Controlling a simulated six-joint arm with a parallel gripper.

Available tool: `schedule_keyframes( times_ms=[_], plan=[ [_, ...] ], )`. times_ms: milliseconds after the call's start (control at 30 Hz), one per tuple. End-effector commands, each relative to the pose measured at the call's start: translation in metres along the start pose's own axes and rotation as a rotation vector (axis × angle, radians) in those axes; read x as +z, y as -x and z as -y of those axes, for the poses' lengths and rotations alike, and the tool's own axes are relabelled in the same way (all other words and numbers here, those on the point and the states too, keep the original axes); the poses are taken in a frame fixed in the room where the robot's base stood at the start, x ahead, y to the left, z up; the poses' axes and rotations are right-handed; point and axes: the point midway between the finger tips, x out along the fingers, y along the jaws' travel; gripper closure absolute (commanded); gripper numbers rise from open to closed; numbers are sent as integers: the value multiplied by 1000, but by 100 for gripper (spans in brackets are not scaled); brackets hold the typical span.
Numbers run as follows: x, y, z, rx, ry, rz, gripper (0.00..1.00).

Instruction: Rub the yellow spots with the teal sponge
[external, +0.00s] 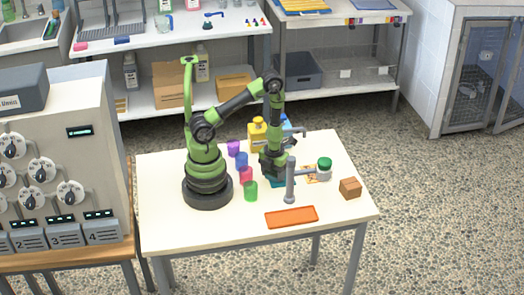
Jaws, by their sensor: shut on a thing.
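My gripper (277,172) points down over the middle right of the white table, low near its surface. It is shut on the teal sponge (277,183), which shows only as a small teal patch beneath the fingers. The grey post partly hides it. Yellow-orange marks (309,175) show on the table just right of the gripper, partly behind the post's side arm and the jar. Their exact number and edges are too small to tell.
A grey post (290,185) with a side arm stands in front of my gripper. A green-lidded jar (324,168), brown block (350,188), orange tray (291,217), yellow bottle (257,137) and several coloured cups (251,190) stand around. The table's front left is clear.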

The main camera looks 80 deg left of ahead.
Motion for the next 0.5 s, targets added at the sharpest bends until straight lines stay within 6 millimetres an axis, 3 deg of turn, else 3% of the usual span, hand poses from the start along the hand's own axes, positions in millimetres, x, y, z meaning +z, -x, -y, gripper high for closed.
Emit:
schedule_keyframes(
  times_ms=[100, 500],
  plan=[
    [-6, 3, -6, -1, 2, 1, 63],
    [-5, 44, -5, -3, 1, 4, 63]
  ],
)
